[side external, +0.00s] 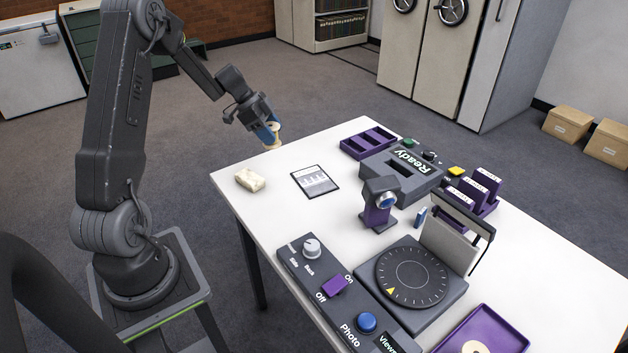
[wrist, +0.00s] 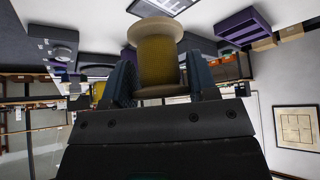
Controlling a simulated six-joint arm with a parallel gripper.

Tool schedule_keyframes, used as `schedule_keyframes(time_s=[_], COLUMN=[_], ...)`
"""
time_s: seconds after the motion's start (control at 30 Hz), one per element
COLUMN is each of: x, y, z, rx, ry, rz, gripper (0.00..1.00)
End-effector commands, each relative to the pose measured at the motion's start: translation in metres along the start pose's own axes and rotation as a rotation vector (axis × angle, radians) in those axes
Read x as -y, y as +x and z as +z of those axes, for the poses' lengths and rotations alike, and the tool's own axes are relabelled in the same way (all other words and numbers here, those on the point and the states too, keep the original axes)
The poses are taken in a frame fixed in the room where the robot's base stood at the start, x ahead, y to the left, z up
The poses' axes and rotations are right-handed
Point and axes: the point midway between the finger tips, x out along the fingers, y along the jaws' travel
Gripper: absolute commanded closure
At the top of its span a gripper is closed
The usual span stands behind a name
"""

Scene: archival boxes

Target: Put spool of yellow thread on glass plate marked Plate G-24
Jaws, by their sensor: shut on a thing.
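The spool of yellow thread (wrist: 159,62) has pale flanges and is held between my gripper's blue fingers in the wrist view. In the side external view, my gripper (side external: 270,132) is beyond the table's far left edge, with the spool (side external: 273,143) hanging from it, tilted, apart from the table. A flat dark-edged plate with a pale picture (side external: 315,181) lies on the white table, to the right of and nearer than the gripper. Its marking is too small to read. Part of a similar flat piece (wrist: 167,5) shows at the top of the wrist view.
A pale crumpled lump (side external: 250,180) lies left of the plate. A purple divided tray (side external: 369,143), a grey "Ready" device (side external: 402,170) and a purple-and-grey camera-like unit (side external: 379,203) stand to the right. A control panel (side external: 330,290) and turntable (side external: 411,277) are nearer. White table around the plate is clear.

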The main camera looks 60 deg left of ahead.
Motion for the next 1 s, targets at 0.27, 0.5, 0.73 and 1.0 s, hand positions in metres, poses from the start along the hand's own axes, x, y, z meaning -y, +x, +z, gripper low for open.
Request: schedule_keyframes(time_s=[0.27, 0.5, 0.73, 1.0], x=[0.003, 0.007, 0.010, 0.009], y=[0.048, 0.101, 0.127, 0.154], z=[-0.017, -0.043, -0.056, -0.039], rx=[0.001, 0.001, 0.001, 0.001], ry=[0.004, 0.003, 0.002, -0.002], rz=[0.004, 0.003, -0.001, 0.001], gripper=[0.70, 0.70, 0.70, 0.70])
